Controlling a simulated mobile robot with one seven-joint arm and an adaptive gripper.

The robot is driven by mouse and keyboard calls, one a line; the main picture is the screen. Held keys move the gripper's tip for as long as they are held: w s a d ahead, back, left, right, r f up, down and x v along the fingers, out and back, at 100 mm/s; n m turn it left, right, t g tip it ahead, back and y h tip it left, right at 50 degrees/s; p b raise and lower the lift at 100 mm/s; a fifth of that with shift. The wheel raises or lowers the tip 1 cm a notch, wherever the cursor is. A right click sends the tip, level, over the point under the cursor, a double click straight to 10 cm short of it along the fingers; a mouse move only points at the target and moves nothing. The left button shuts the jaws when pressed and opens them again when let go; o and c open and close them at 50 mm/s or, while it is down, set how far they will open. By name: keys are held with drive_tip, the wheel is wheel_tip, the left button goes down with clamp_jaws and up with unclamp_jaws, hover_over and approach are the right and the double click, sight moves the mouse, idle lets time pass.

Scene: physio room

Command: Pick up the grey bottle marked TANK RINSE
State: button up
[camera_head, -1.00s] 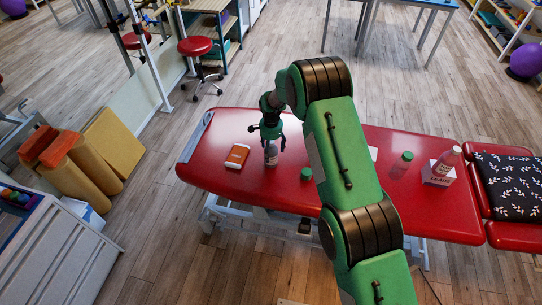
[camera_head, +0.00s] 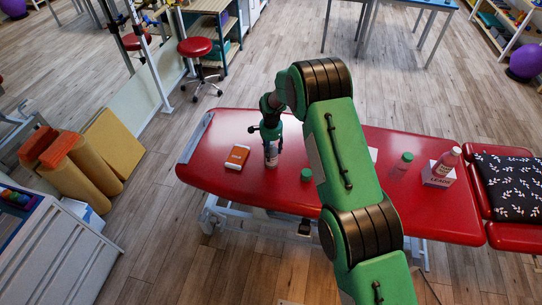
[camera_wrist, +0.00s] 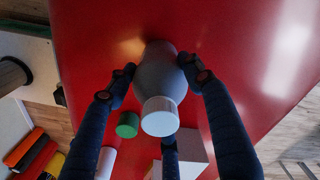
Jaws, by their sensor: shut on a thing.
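A grey bottle (camera_head: 271,158) stands upright on the red treatment couch (camera_head: 222,128), with a pale label low on its side. In the wrist view the grey bottle (camera_wrist: 160,72) shows a smooth rounded body and a white cap; no marking can be read there. My gripper (camera_head: 270,132) is over the bottle from above. In the wrist view my gripper (camera_wrist: 161,76) has a finger pressed on each side of the bottle's upper body, shut on it. A third dark finger shows below the cap. The bottle's base seems to be on the couch.
Farther right are another green-capped bottle (camera_head: 404,163), a white box (camera_head: 437,176) and a pink-white bottle (camera_head: 451,157). A patterned black cushion (camera_head: 510,184) lies at the right end.

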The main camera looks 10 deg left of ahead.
sight(272, 143)
drive_tip(key=shift+r, duration=0.15)
drive_tip(key=shift+r, duration=0.65)
drive_tip(key=shift+s+d+r, duration=0.1)
drive_tip(key=shift+s+r, duration=0.1)
drive_tip(key=shift+r, duration=0.35)
drive_tip(key=shift+s+d+r, duration=0.1)
drive_tip(key=shift+s+r, duration=0.1)
drive_tip(key=shift+r, duration=0.3)
drive_tip(key=s+d, duration=0.3)
drive_tip(key=s, duration=0.3)
drive_tip(key=s+d+r, duration=0.1)
drive_tip(key=s+d, duration=0.2)
drive_tip(key=s, duration=0.4)
drive_tip(key=shift+s+d+r, duration=0.2)
drive_tip(key=shift+s+d, duration=0.05)
drive_tip(key=shift+d, duration=0.1)
